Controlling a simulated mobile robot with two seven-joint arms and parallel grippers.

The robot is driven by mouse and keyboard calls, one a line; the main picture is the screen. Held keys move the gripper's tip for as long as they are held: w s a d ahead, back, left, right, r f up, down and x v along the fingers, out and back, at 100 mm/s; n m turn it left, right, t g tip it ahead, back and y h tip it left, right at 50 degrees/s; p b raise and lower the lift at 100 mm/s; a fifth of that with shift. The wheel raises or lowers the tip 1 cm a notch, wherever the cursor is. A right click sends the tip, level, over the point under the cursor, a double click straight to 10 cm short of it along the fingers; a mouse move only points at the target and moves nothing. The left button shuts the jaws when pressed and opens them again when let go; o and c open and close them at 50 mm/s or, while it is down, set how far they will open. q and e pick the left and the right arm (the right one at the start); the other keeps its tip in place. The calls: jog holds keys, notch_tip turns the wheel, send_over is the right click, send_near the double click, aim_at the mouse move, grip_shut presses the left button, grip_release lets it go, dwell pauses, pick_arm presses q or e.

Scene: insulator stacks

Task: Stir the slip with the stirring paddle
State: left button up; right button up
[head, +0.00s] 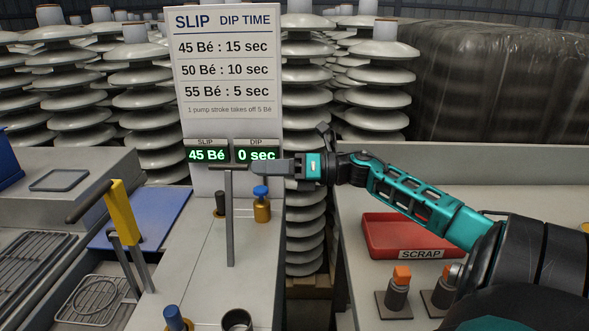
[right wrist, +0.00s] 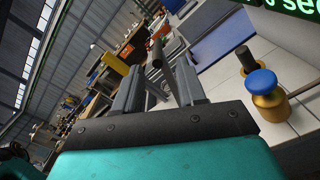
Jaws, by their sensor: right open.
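A grey T-shaped tool, which looks like the stirring paddle (head: 230,222), stands upright at the middle of the white bench, its crossbar at the top. My right gripper (head: 256,166) reaches in from the right at about the height of the crossbar. In the right wrist view, my right gripper (right wrist: 157,80) is open, and the paddle's bar and shaft (right wrist: 157,54) show just beyond and between the fingers. I cannot tell whether they touch. The slip itself is not visible. My left gripper is not in view.
A sign with displays (head: 222,155) reading 45 Bé and 0 sec stands behind. A brass blue-capped pump (head: 262,209) is right of the paddle. A red scrap tray (head: 385,237) lies under my right arm.

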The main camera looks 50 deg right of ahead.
jog(key=v, duration=0.6)
dwell(1.0)
